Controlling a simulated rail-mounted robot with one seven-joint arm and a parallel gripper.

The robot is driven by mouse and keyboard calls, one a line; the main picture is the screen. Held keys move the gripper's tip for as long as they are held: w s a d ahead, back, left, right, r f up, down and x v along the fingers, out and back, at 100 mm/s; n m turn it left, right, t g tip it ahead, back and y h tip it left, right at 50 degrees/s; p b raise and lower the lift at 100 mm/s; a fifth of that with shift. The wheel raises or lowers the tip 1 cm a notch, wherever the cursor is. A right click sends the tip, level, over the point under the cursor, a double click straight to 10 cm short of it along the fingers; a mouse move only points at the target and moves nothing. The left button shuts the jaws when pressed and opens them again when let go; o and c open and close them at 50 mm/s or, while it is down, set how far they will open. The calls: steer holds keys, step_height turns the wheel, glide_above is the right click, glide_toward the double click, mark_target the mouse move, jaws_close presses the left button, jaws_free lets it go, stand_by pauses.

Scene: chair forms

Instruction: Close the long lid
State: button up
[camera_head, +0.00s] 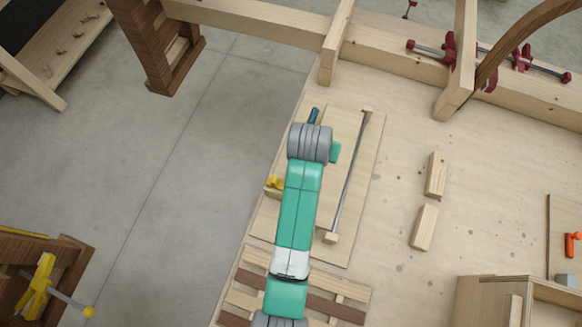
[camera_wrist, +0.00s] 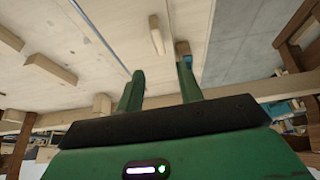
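A long, thin wooden board (camera_head: 358,201) lies on the pale worktop near its left edge. A thin metal rod (camera_head: 349,175) runs lengthwise over it between two small end blocks. I cannot tell for certain whether this board is the long lid or whether it stands ajar. My arm covers much of its left side. In the wrist view, the two green fingers of my gripper (camera_wrist: 161,67) are apart with nothing clearly held between them. A small pale wood block (camera_wrist: 157,38) shows beyond the gap. A brown-tipped piece is close to the right fingertip; contact is unclear.
Two loose wooden blocks (camera_head: 436,175) lie right of the board. Slats (camera_head: 340,310) are below it. An open wooden box (camera_head: 490,292) stands at lower right. Beams and red clamps (camera_head: 450,48) line the back. A yellow clamp (camera_head: 41,284) is at lower left. Bare floor lies left.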

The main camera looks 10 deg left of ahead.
steer(key=shift+g, duration=0.4)
steer(key=x, duration=0.3)
steer(key=s+x, duration=0.1)
steer(key=x, duration=0.5)
steer(key=shift+s+a+f, duration=0.15)
steer(key=shift+a+f, duration=0.1)
steer(key=shift+f, duration=0.1)
jaws_close()
steer(key=shift+r, duration=0.1)
